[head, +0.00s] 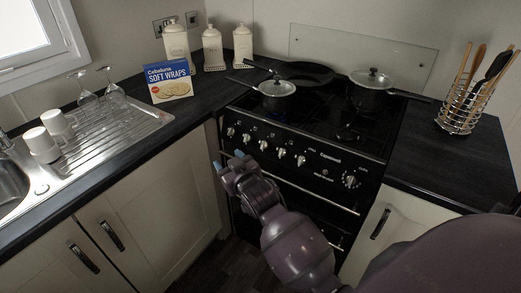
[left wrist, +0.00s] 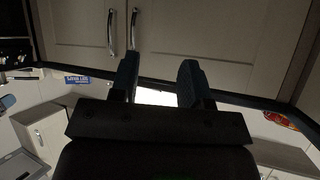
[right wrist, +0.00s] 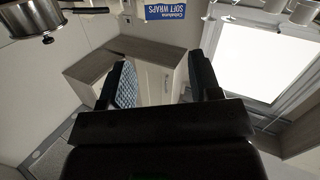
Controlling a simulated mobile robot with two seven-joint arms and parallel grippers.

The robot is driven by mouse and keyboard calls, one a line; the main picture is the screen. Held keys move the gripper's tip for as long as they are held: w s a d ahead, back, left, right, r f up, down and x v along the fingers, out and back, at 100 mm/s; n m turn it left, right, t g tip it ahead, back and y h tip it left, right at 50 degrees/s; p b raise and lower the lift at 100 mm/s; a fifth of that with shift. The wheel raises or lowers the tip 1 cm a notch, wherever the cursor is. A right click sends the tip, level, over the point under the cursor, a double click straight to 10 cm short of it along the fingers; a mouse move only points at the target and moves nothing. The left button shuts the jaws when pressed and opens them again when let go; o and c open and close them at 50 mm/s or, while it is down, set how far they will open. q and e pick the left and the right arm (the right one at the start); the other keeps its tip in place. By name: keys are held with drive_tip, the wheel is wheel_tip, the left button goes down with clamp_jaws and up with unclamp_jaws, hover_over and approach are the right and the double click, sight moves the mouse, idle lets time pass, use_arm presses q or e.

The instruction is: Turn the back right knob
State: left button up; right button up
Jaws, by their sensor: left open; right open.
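The black stove (head: 318,178) has a row of several silver knobs along its front panel. They include a left end knob (head: 230,131), a middle knob (head: 281,153), a knob farther right (head: 300,160) and a larger, separate one (head: 350,181) at the far right. I cannot tell which one belongs to the back right burner. My right gripper (head: 230,161) is open and empty in front of and below the left knobs, apart from them; its fingers also show in the right wrist view (right wrist: 160,82). My left gripper (left wrist: 157,82) is open and empty, facing cabinet doors; the head view does not show it.
A lidded pan (head: 278,89), a frying pan (head: 305,73) and a lidded pot (head: 371,90) stand on the hob. An oven handle bar (head: 310,196) runs below the knobs. A utensil holder (head: 459,114) stands right; a wraps box (head: 169,82) and glasses (head: 114,92) stand left.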

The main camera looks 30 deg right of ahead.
drive_tip(key=w+d+m+g+h+b, duration=0.1)
drive_tip(key=w+m+h+b, duration=0.25)
drive_tip(key=w, duration=0.65)
drive_tip(key=m+g+h+b, duration=0.4)
drive_tip(key=m+g+h, duration=0.4)
drive_tip(key=m+g, duration=0.35)
approach(263, 143)
drive_tip(key=shift+t, duration=0.45)
drive_tip(key=x, duration=0.9)
drive_tip(key=shift+s+a+f+b, duration=0.15)
drive_tip(key=shift+s+f+b, duration=0.1)
drive_tip(key=shift+b, duration=0.1)
drive_tip(key=shift+w+d+f, duration=0.15)
drive_tip(key=shift+w+d, duration=0.1)
drive_tip(key=shift+d, duration=0.3)
use_arm(q)
wheel_tip(263, 143, down, 8)
drive_tip(key=g, duration=0.1)
drive_tip(key=shift+s, duration=0.3)
drive_tip(key=shift+d+f, duration=0.1)
